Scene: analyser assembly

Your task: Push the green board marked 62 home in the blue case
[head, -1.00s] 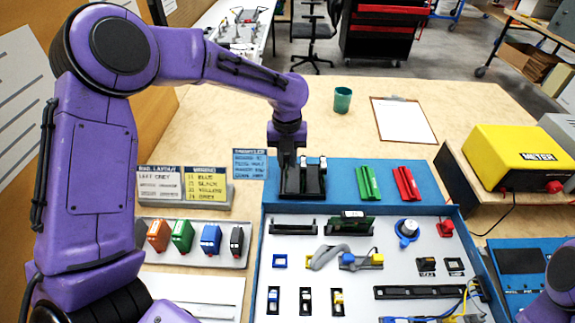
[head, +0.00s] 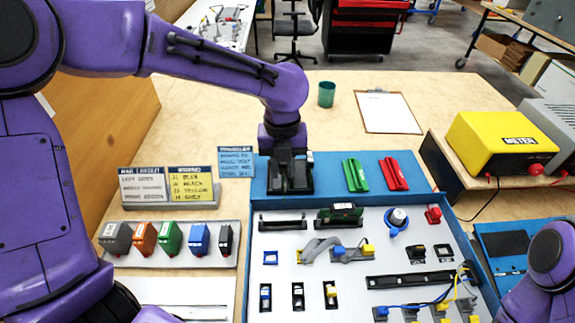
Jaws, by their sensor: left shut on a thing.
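The green board (head: 341,212) stands in a black slot holder at the back of the blue case (head: 466,232). A pale label shows on its top edge; its number is too small to read. My left gripper (head: 290,180) points down over the blue strip behind the case, to the left of and beyond the board, apart from it. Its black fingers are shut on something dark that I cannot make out. Only the purple joint of my right arm shows at the lower right; its gripper is out of view.
An empty-looking black holder (head: 283,220) is left of the board. A green piece (head: 355,175) and a red piece (head: 394,172) lie on the blue strip. A blue knob (head: 397,221) and cables sit inside the case. Coloured modules fill a tray (head: 135,222) at left.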

